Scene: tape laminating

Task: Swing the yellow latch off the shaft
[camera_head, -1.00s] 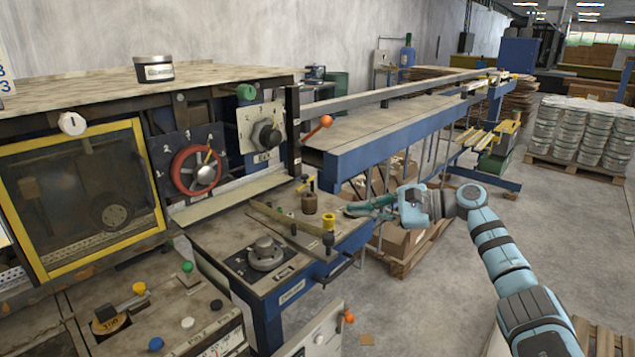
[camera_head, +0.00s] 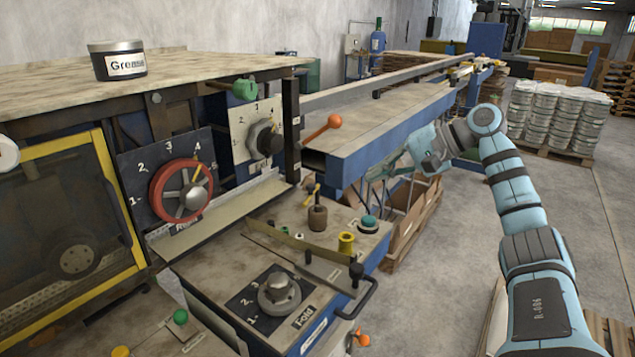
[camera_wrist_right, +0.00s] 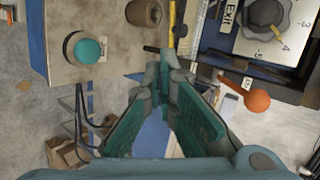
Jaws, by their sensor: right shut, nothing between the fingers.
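A small yellow piece (camera_head: 310,190), likely the latch, stands at the back of the bench top, just behind a brown knob. In the right wrist view a yellow strip (camera_wrist_right: 181,30) runs near the top. A short dark rod (camera_wrist_right: 153,49) ends close to it; I cannot tell whether this is the shaft or whether the latch sits on it. My right gripper (camera_head: 380,170) is beyond the bench's right edge, beside the blue beam, apart from the yellow piece. Its teal fingers (camera_wrist_right: 167,68) are shut and empty in the wrist view. My left gripper is out of view.
The brown knob (camera_head: 317,215), a yellow spool (camera_head: 346,243) and a teal button (camera_head: 369,223) stand on the bench top. An orange-ended lever (camera_head: 333,121) juts out above, also near the fingers in the wrist view (camera_wrist_right: 257,101). The blue beam (camera_head: 390,135) runs back right.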

